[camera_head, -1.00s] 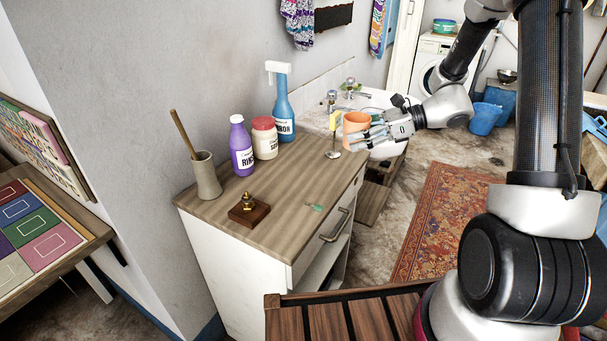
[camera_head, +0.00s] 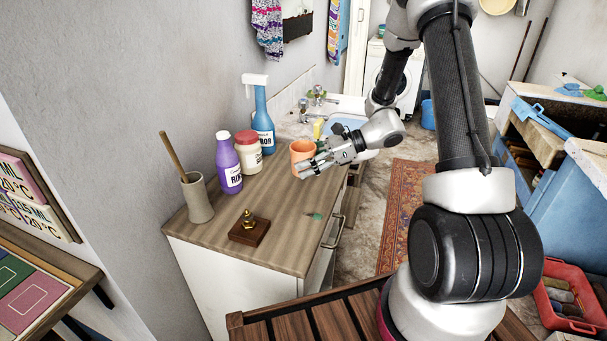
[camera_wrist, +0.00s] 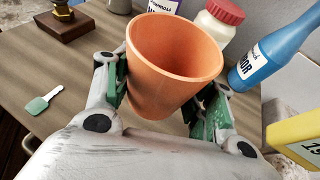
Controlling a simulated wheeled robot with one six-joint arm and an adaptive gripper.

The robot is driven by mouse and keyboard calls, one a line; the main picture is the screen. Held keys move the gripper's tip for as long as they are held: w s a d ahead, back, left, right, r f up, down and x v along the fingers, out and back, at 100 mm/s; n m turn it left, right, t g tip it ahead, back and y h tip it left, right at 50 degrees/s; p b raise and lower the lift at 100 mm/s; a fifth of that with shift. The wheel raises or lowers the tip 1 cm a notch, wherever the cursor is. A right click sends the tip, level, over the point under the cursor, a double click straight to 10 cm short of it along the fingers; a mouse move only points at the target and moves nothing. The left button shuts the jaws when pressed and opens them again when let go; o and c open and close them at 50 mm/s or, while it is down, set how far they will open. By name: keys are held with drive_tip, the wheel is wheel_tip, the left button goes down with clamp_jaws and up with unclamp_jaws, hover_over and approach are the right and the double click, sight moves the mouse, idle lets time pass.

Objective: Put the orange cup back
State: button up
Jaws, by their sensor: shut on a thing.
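My gripper (camera_head: 312,163) is shut on the orange cup (camera_head: 302,152), at the far right part of the wooden counter top (camera_head: 270,225). In the wrist view the cup (camera_wrist: 174,62) sits upright between the two green-padded fingers (camera_wrist: 165,100), its open mouth facing up and empty. The counter shows beneath and around it. I cannot tell whether the cup's base touches the counter; the fingers partly hide its lower part.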

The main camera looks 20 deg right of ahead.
drive_tip(key=shift+f, duration=1.9)
drive_tip(key=shift+f, duration=0.1)
drive_tip(key=o, duration=1.1)
